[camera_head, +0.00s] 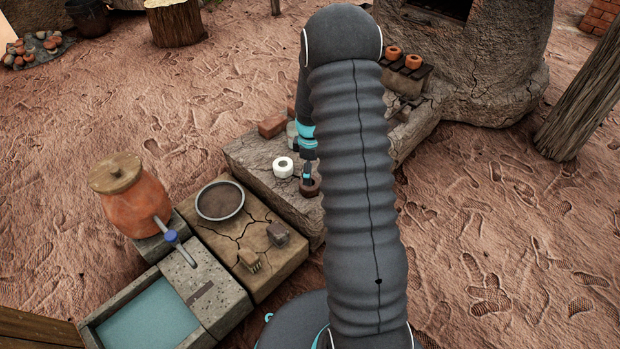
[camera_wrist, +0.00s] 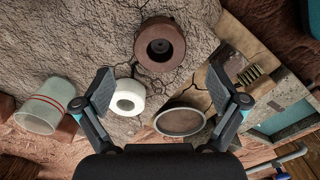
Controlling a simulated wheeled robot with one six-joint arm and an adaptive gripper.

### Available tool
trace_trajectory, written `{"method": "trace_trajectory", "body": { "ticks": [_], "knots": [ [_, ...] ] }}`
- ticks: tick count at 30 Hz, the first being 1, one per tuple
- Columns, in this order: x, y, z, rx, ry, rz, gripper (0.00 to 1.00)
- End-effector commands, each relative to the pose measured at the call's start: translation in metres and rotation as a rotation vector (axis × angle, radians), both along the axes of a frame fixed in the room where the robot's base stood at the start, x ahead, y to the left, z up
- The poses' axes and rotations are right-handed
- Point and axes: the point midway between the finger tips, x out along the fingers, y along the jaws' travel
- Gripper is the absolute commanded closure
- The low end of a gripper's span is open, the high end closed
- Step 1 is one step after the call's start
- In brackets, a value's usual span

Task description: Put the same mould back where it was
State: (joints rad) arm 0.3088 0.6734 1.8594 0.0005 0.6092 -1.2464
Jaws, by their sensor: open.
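A round brown mould (camera_wrist: 160,43) with a dark central hole stands on the cracked stone slab (camera_head: 258,155). In the head view this brown mould (camera_head: 312,190) sits just below my gripper (camera_head: 308,178). In the wrist view my gripper (camera_wrist: 160,75) is open and empty, with its fingers wide apart and the brown mould ahead between them. Which piece the task calls the mould cannot be told.
A clear cup with red lines (camera_wrist: 42,105) stands near the white ring. A round dark-filled pan (camera_head: 220,201), a small brush (camera_head: 250,262) and a grey block (camera_head: 278,234) lie on the cracked board. A clay jar (camera_head: 135,200) and water basin (camera_head: 150,318) are left. My arm hides the slab's right part.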

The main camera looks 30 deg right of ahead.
Motion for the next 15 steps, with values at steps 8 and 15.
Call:
{"method": "trace_trajectory", "body": {
  "ticks": [8, 15],
  "knots": [
    [0.0, 0.0, 0.044, 0.0, -0.002, 0.0, 0.04],
    [-0.002, 0.005, 0.068, -0.004, -0.013, -0.019, 0.04]
  ]
}}
